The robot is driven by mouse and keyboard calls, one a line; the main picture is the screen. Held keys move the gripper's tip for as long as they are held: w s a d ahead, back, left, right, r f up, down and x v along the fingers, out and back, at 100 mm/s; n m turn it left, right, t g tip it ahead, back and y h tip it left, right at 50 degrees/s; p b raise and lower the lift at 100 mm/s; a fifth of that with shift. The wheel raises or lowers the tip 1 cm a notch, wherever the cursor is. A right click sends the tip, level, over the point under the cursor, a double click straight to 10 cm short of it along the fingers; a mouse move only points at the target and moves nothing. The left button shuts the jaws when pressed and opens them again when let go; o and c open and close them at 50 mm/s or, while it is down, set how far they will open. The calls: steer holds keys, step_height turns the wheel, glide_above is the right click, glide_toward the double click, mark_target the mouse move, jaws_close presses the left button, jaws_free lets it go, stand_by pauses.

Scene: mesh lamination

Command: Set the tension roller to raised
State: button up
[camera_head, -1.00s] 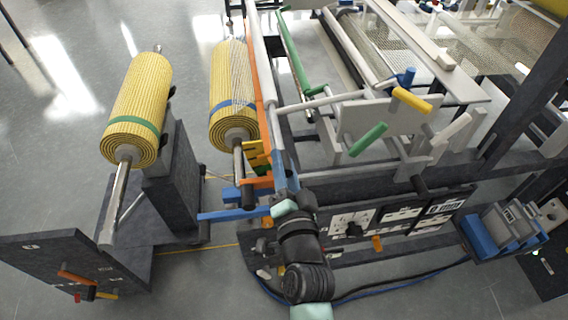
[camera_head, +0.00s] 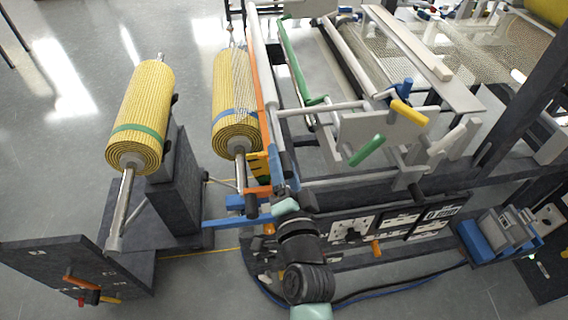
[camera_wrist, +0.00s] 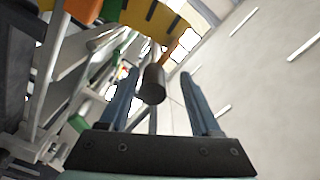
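The lever with a black cylindrical knob (camera_head: 251,206) and an orange bar (camera_head: 262,190) stands at the near end of the mesh roll, just left of my arm in the head view. A yellow plate with black marks (camera_head: 258,165) is just above it, and it also shows in the wrist view (camera_wrist: 158,20). In the wrist view, the dark knob (camera_wrist: 153,84) faces me between the two blue fingers of my gripper (camera_wrist: 159,74), with space on both sides. My gripper is open and empty. Which part is the tension roller is unclear.
A second yellow roll (camera_head: 140,120) stands at the left on a dark post. A long pale roller (camera_head: 262,60) runs beside the mesh roll (camera_head: 235,95). Green (camera_head: 368,150) and yellow (camera_head: 408,112) handles and the dark control panel (camera_head: 370,228) are right of my arm.

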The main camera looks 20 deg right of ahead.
steer(key=shift+s+d+f, duration=0.1)
steer(key=shift+s+f, duration=0.05)
steer(key=shift+f, duration=0.05)
steer(key=shift+s, duration=0.2)
steer(key=b+v, duration=0.2)
steer(key=v, duration=1)
steer(key=shift+b, duration=0.35)
steer(key=shift+s+r, duration=0.1)
steer(key=shift+r, duration=0.05)
